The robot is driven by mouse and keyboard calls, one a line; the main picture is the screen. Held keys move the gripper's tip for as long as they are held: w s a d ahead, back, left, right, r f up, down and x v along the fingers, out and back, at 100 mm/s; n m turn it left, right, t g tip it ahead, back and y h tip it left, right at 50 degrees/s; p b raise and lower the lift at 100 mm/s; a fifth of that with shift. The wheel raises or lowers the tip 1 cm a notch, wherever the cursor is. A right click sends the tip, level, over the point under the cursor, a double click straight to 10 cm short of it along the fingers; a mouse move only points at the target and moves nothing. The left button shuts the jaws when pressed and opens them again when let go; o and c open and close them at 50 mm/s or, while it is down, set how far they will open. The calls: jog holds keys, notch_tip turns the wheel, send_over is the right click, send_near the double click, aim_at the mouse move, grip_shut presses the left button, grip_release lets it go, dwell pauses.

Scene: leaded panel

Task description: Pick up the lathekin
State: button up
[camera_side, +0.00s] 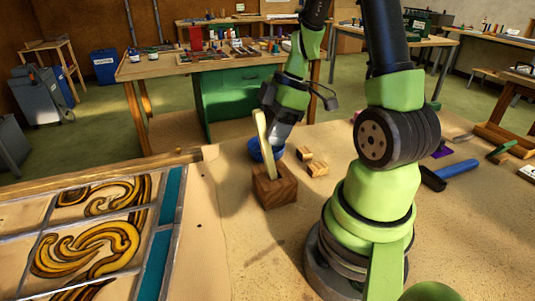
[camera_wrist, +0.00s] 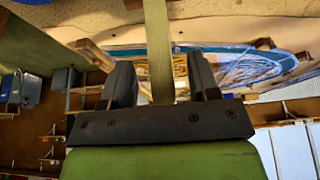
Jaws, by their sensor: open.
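The lathekin, a pale flat stick (camera_side: 263,140), stands upright with a slight tilt in a dark brown wooden block (camera_side: 274,192) on the bench. My gripper (camera_side: 277,135) is beside its upper part in the side view, pointing down. In the wrist view the stick (camera_wrist: 160,50) runs between the two dark fingers (camera_wrist: 162,82), with a gap on both sides. The jaws are open and hold nothing. The stick's lower end is hidden in the block.
A blue bowl (camera_side: 256,152) sits just behind the block, with small wooden pieces (camera_side: 317,169) to its right. The leaded panel (camera_side: 90,235) lies at the left. A blue-handled tool (camera_side: 455,169) lies at the right. The bench in front of the block is clear.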

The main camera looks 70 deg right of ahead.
jog(key=shift+a+f, duration=0.15)
jog(key=shift+f, duration=0.25)
grip_shut()
jog(key=shift+w, duration=0.1)
jog(key=shift+r, duration=0.15)
jog(key=r, duration=0.4)
jog(key=w+a+r, duration=0.1)
jog(key=r, duration=0.6)
jog(key=shift+w+a+r, duration=0.25)
jog(key=shift+w+r, duration=0.1)
jog(key=shift+r, duration=0.05)
jog(key=s+a, duration=1)
jog(key=shift+f, duration=0.1)
